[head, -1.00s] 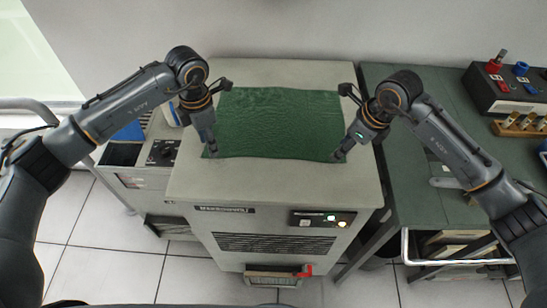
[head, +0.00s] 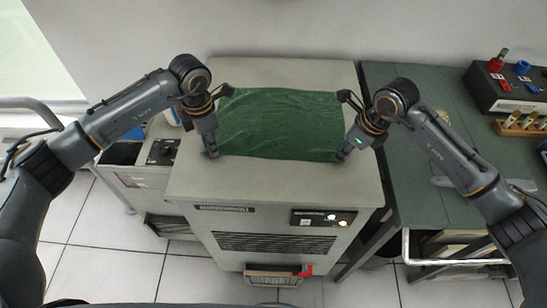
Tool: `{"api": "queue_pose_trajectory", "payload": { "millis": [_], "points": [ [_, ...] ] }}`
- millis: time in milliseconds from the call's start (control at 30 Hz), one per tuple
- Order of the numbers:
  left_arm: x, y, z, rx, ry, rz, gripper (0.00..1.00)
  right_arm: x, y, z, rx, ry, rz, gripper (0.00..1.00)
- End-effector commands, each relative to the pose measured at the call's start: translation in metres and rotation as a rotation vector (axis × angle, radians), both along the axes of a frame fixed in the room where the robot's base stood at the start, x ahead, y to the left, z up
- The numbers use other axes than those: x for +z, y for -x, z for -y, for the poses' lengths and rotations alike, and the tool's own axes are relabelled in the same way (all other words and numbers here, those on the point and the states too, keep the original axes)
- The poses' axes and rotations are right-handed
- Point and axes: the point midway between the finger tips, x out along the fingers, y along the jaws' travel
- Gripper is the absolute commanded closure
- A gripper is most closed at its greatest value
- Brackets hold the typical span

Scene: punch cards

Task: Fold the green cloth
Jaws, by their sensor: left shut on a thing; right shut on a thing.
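The green cloth (head: 278,122) lies spread on the top of a grey cabinet (head: 270,184), with soft wrinkles across it. My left gripper (head: 213,154) is shut on the cloth at its near left corner. My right gripper (head: 339,156) is shut on the cloth at its near right corner. The fingertips cover both near corners. The near edge runs between the two grippers. Whether this edge is lifted clear of the top cannot be told.
The cabinet front has lit buttons (head: 332,217) and a vent. A green side table (head: 425,125) stands at the right with a black box (head: 505,88) and a wooden rack (head: 520,124). A lower grey unit (head: 150,180) stands at the left. The cabinet top around the cloth is clear.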

Motion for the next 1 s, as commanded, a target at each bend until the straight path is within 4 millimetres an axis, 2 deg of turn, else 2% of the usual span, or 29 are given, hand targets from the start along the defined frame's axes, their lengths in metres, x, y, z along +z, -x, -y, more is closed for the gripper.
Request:
{"api": "queue_pose_trajectory", "payload": {
  "millis": [33,133,1000],
  "points": [
    [-0.0020,0.0011,-0.0001,0.000,-0.001,-0.003,0.91,-0.0015,0.0006,-0.0001,0.001,0.001,-0.003,0.91],
    [-0.0033,0.0013,-0.0001,0.000,-0.001,-0.004,1.00,-0.0027,0.0005,-0.0002,0.001,0.002,-0.003,1.00],
    [-0.0049,0.0020,-0.0003,-0.001,-0.003,-0.007,1.00,-0.0036,0.0005,0.0001,0.000,0.001,-0.003,1.00]
  ]
}}
